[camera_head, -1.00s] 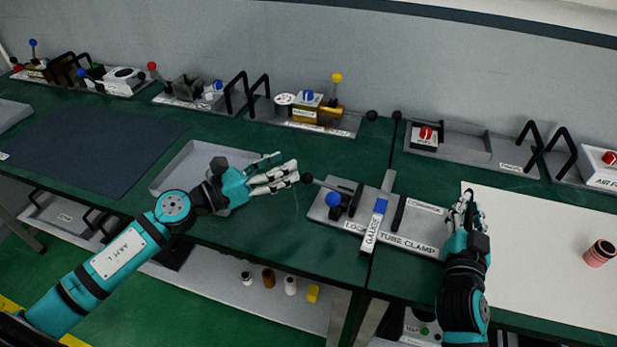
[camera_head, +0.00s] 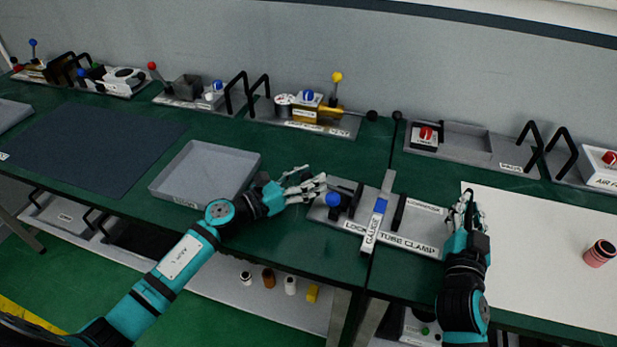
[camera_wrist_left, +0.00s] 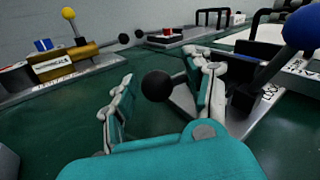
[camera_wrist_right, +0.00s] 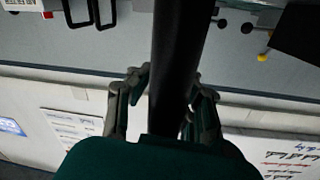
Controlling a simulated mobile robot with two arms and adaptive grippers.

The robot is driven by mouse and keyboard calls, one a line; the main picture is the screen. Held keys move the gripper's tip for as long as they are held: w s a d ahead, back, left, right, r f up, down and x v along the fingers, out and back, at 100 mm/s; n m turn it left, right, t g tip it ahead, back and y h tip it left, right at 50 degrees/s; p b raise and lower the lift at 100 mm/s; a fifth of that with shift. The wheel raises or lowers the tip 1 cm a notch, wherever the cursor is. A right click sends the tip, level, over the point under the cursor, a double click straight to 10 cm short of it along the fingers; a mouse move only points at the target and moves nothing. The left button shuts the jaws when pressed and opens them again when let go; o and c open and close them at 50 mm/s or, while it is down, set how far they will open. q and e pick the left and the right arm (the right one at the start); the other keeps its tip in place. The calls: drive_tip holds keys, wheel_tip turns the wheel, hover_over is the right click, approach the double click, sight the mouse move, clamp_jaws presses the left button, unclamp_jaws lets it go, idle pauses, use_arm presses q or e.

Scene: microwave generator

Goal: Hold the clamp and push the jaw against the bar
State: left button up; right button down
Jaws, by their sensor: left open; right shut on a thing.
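The tube clamp (camera_head: 425,237) lies on the green table with a long grey gauge bar (camera_head: 388,182) across it. A black upright jaw (camera_head: 355,199) stands left of the bar, with a visible gap; another black upright (camera_head: 399,212) stands right of it. A blue ball knob (camera_head: 333,199) sits at the clamp's left. My left gripper (camera_head: 316,181) is open at the clamp's left end. In the left wrist view, a black ball knob (camera_wrist_left: 157,86) shows between its fingers. My right gripper (camera_head: 468,204) is shut on a black post (camera_wrist_right: 176,70) at the clamp's right end.
A grey tray (camera_head: 205,168) lies left of the clamp, behind my left arm. Fixtures with levers line the back, including one with a yellow knob (camera_head: 337,77). A white sheet (camera_head: 545,240) with a pink cylinder (camera_head: 599,253) lies to the right.

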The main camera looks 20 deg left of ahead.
use_arm(q)
clamp_jaws()
idle(0.4)
idle(0.4)
